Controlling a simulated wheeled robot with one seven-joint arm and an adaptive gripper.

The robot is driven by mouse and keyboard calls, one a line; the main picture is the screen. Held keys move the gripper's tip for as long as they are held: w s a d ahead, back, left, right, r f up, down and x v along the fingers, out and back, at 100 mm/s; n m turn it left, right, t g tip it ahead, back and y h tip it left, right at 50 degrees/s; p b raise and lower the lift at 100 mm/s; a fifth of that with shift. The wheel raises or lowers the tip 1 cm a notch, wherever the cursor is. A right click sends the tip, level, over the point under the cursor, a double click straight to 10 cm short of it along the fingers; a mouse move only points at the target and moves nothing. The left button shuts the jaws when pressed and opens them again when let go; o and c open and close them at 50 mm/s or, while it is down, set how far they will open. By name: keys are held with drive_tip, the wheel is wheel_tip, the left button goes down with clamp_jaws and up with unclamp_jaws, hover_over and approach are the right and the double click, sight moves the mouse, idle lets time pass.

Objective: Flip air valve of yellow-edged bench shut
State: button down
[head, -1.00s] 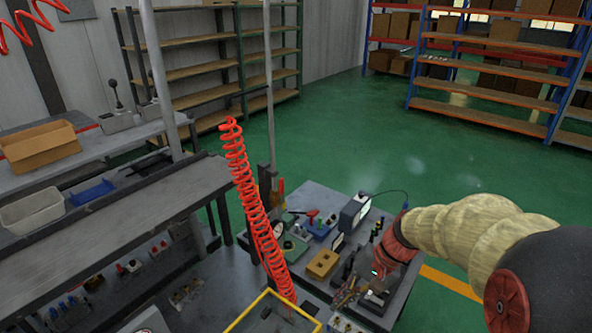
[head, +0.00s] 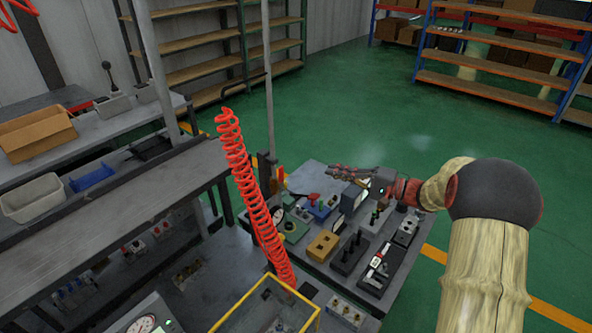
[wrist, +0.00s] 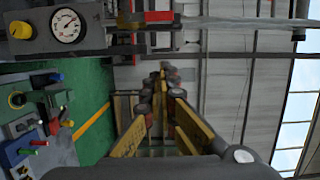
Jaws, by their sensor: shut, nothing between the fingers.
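My gripper (head: 342,170) is in the air above the back of the bench with small valve blocks, its fingers pointing left. It is shut and empty; the wrist view shows its yellow-sided fingers meeting at the tips (wrist: 165,74). A yellow-edged frame (head: 264,298) stands at the bottom middle of the head view, left of my gripper and nearer the camera. A red handle (head: 314,196) sits on a blue block below and left of the gripper. I cannot tell which fitting is the air valve.
A coiled red hose (head: 250,190) hangs left of the gripper, beside a thin upright post (head: 268,110). The grey bench (head: 412,262) carries several blocks, including a tan one (head: 322,245). A gauge (wrist: 65,25) shows in the wrist view. Green floor (head: 400,120) lies open behind.

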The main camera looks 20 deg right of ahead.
sight(282, 180)
drive_tip(key=shift+a, duration=0.1)
drive_tip(key=w+a+p, duration=0.2)
drive_tip(key=w+a, duration=0.2)
drive_tip(key=a, duration=0.6)
drive_tip(key=shift+a+p, duration=0.4)
drive_tip(key=shift+w+f+b, duration=0.1)
drive_tip(key=shift+f+b, duration=0.05)
drive_tip(key=shift+b, duration=0.45)
drive_tip(key=shift+a+n+b, duration=0.1)
drive_tip(key=shift+n+b, duration=0.3)
drive_tip(key=shift+b, duration=0.15)
